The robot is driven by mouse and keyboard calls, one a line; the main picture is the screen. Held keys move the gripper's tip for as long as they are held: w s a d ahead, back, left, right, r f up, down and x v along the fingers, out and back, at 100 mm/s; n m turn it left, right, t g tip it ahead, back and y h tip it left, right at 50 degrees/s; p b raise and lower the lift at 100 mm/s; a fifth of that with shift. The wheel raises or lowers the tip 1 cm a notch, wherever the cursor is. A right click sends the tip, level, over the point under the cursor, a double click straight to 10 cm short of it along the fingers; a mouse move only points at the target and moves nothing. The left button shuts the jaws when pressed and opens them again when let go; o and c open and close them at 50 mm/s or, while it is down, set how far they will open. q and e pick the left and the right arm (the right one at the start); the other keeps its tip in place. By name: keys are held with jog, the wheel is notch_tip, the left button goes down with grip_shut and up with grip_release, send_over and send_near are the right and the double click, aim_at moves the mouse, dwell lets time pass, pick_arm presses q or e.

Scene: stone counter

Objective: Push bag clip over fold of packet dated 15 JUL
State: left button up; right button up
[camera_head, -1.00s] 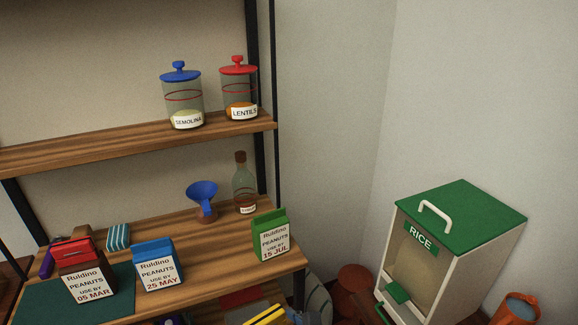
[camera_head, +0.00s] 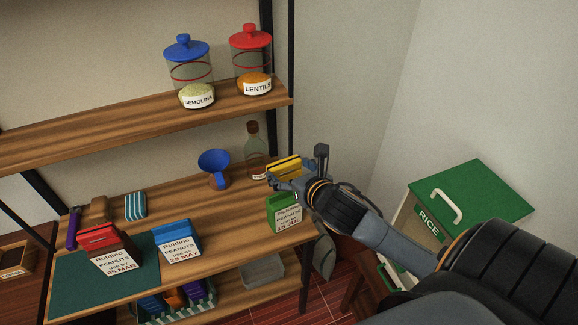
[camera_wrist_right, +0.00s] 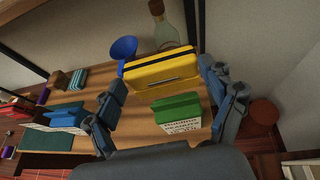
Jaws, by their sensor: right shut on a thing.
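The packet dated 15 JUL (camera_head: 288,217), white-labelled with a green folded top, stands upright near the right end of the wooden shelf. It also shows in the right wrist view (camera_wrist_right: 180,117). My right gripper (camera_head: 286,175) is shut on the yellow bag clip (camera_head: 284,167). The clip spans between the fingers in the right wrist view (camera_wrist_right: 160,70). In the head view, the clip appears just above the packet's green top, with a visible gap between them. My left gripper is not in view.
The 25 MAY packet (camera_head: 177,244) and 05 MAR packet (camera_head: 111,250) stand to the left. A blue funnel (camera_head: 214,165) and a glass bottle (camera_head: 254,155) stand behind. The upper shelf (camera_head: 130,123) holds two jars. A green-lidded rice bin (camera_head: 470,200) stands at right.

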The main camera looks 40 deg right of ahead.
aim_at(286, 180)
jog(key=shift+a+p, duration=0.1)
jog(key=shift+p, duration=0.2)
jog(key=shift+f, duration=0.6)
jog(key=shift+f+b, duration=1)
jog(key=shift+f, duration=0.5)
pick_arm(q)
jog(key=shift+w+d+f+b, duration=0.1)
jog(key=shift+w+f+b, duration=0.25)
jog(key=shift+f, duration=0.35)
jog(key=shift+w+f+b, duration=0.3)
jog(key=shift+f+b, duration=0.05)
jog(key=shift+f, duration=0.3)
pick_arm(e)
jog(key=shift+f, duration=1.75)
jog(key=o, duration=0.9)
jog(key=shift+c, duration=0.2)
